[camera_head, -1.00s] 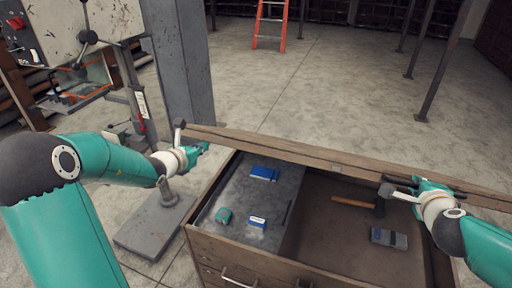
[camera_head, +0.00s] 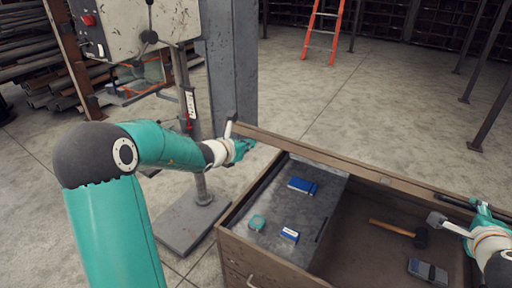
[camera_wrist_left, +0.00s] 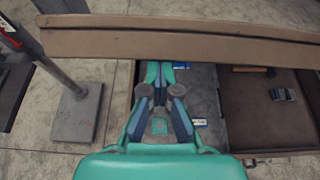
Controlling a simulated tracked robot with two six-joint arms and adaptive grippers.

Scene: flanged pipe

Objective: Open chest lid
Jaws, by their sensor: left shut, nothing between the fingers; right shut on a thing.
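The wooden chest (camera_head: 262,258) stands open at the lower right in the head view. Its lid (camera_head: 345,163) is raised and seen nearly edge-on along the far side; in the left wrist view the lid (camera_wrist_left: 190,42) is a brown plank across the top. My left gripper (camera_head: 243,149) is shut and empty at the lid's left end; in the left wrist view its fingertips (camera_wrist_left: 160,70) are together just below the plank. My right gripper (camera_head: 480,210) is at the lid's right part, shut on the lid as far as I can tell; its fingertips are partly hidden.
Inside the chest are a grey tray (camera_head: 275,219) with a blue box (camera_head: 302,186) and small items, and a hammer (camera_head: 395,228). A machine on a stand (camera_head: 125,30) and a grey column (camera_head: 232,75) stand left.

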